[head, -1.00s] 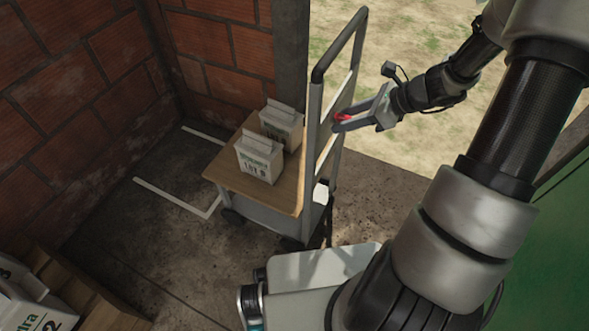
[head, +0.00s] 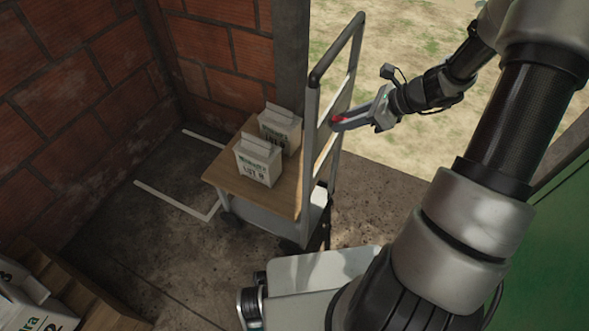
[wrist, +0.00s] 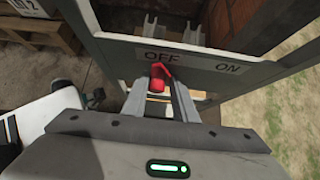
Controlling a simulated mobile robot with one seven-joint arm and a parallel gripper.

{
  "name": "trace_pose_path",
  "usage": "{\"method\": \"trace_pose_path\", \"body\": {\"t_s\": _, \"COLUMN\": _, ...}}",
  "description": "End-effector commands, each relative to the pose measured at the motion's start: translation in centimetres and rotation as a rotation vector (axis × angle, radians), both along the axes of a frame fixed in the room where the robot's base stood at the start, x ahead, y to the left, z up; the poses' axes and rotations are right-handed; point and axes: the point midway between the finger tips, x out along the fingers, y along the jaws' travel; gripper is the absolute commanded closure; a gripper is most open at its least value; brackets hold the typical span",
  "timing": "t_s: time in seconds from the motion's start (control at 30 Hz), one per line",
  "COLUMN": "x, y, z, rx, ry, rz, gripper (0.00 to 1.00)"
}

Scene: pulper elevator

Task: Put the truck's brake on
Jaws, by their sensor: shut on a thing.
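The truck is a cart with a wooden deck (head: 224,181) and an upright grey handle frame (head: 313,120) on its right side. Its brake lever is small and red (wrist: 158,80), mounted on a grey crossbar panel (wrist: 120,50) marked OFF at left and ON at right. The lever stands at the OFF end. My gripper (head: 338,122) reaches the frame from the right; it also shows in the wrist view (wrist: 160,92). Its two fingers are shut on the red lever, one on each side. Much of the lever is hidden between them.
Two white cartons (head: 257,160) (head: 280,128) stand on the deck. White floor lines (head: 170,198) mark a bay by the brick wall (head: 60,100). More cartons (head: 30,305) are at lower left. Open dirt ground lies at upper right, and a green surface (head: 550,240) at right.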

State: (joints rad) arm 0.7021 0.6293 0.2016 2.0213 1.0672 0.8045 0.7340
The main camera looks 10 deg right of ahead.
Motion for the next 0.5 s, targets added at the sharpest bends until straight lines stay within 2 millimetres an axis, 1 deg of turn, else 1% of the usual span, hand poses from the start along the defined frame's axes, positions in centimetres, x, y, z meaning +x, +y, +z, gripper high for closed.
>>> {"method": "trace_pose_path", "body": {"t_s": 0.03, "x": 0.4, "y": -0.3, "z": 0.5, "rx": -0.003, "ry": -0.003, "rz": 0.000, "gripper": 0.86}}
{"method": "trace_pose_path", "body": {"t_s": 0.17, "x": 1.2, "y": -0.9, "z": 0.8, "rx": -0.005, "ry": -0.004, "rz": -0.004, "gripper": 0.86}}
{"method": "trace_pose_path", "body": {"t_s": 0.5, "x": 1.5, "y": -1.2, "z": 0.8, "rx": -0.007, "ry": -0.005, "rz": -0.007, "gripper": 0.86}}
